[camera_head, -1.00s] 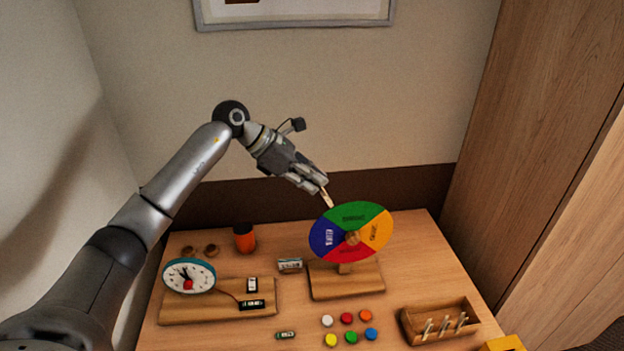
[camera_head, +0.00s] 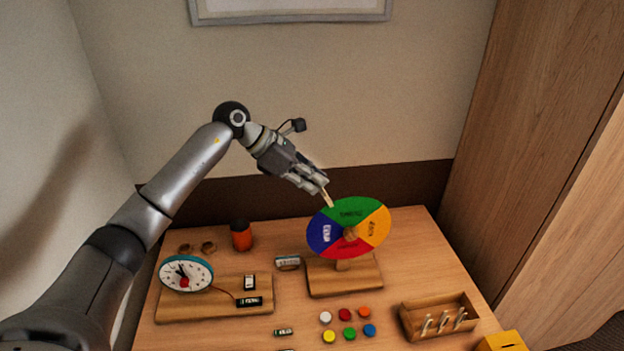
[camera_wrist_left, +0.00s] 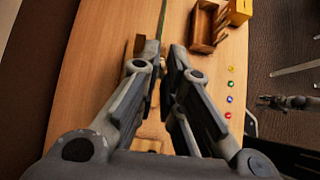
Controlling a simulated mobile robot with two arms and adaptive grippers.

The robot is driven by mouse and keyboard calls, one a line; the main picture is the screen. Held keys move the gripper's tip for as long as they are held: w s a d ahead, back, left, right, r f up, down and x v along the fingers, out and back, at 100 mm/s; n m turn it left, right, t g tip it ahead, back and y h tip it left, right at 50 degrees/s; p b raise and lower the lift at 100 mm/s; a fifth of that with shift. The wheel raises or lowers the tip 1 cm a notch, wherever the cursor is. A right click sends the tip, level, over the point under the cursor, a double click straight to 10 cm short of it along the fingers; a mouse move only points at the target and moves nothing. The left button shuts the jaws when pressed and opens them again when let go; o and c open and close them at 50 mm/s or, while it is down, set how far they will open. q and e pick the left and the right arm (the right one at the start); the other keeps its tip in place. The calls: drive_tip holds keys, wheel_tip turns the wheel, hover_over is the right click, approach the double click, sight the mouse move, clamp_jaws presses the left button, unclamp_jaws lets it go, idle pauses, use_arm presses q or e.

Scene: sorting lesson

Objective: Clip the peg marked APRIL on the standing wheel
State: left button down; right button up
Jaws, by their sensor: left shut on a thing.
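The standing wheel (camera_head: 375,232) has green, yellow, red and blue parts and stands upright on a wooden base (camera_head: 325,280). In the left wrist view the wheel (camera_wrist_left: 162,18) shows edge-on as a thin green line. My left gripper (camera_head: 322,187) is above the wheel's upper left rim, shut on a pale wooden peg (camera_head: 328,199). The peg points down to the rim near where blue meets green; I cannot tell whether it grips the rim. Its marking is not readable. A dark gripper-like part, perhaps my right gripper (camera_wrist_left: 274,101), shows at the right of the wrist view.
A wooden tray (camera_head: 408,322) with several pegs stands front right, beside a yellow box (camera_head: 502,341). Coloured discs (camera_head: 349,333) lie in front of the wheel.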

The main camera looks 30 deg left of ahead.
use_arm(q)
drive_tip(key=shift+f, duration=0.15)
drive_tip(key=shift+w+d+f+b, duration=0.25)
drive_tip(key=shift+d+f+b, duration=0.05)
drive_tip(key=shift+f+b, duration=0.25)
drive_tip(key=c, duration=1.5)
unclamp_jaws()
drive_tip(key=shift+s+a+r, duration=0.1)
drive_tip(key=shift+a+r, duration=0.05)
drive_tip(key=shift+r, duration=0.05)
drive_tip(key=v, duration=1.1)
drive_tip(key=shift+s+a+r, duration=0.15)
drive_tip(key=shift+a, duration=0.05)
